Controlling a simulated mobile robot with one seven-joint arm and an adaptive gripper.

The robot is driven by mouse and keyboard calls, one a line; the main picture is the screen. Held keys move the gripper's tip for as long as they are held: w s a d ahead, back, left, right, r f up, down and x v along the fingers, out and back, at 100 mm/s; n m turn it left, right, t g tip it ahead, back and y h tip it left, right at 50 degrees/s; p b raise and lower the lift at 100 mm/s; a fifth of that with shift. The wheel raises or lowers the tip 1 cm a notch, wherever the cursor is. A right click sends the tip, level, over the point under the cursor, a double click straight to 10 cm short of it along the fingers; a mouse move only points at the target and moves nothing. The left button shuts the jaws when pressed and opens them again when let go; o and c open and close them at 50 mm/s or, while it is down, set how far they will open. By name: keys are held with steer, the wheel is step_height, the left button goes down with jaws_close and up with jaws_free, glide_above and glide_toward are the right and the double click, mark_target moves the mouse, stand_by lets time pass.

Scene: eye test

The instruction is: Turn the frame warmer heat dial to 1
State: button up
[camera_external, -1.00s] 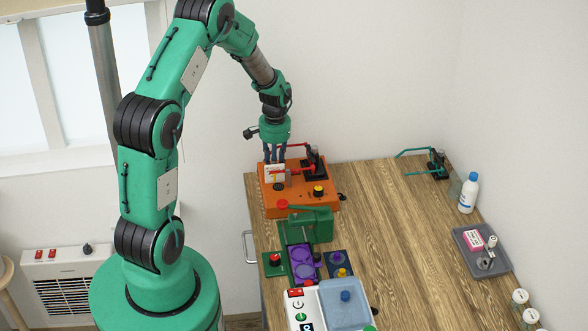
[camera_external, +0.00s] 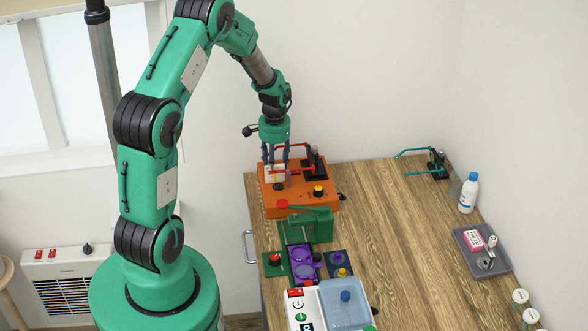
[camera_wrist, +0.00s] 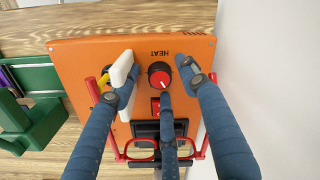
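The frame warmer (camera_external: 300,205) is an orange box at the table's far left corner. It also fills the middle of the wrist view (camera_wrist: 85,62), with the word HEAT upside down near its edge. The heat dial (camera_wrist: 160,75) is a red knob with a dark rim and a white pointer mark, just below HEAT in the picture; no numbers can be read. My gripper (camera_external: 275,160) is above the box, its blue fingers spread and empty. In the wrist view the fingers (camera_wrist: 161,80) stand around the dial, one left, one right, one below; whether any touches it I cannot tell.
A white upright piece (camera_wrist: 122,70) stands close by the left finger. A red wire frame (camera_wrist: 118,152) and a black block (camera_external: 315,163) are on the box. A green device (camera_external: 312,224) stands in front. The table's middle (camera_external: 390,230) is clear.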

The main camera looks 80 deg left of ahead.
steer(key=shift+r, duration=0.1)
step_height(320, 180, up, 12)
steer(key=shift+w+d, duration=0.15)
stand_by(0.6)
stand_by(0.4)
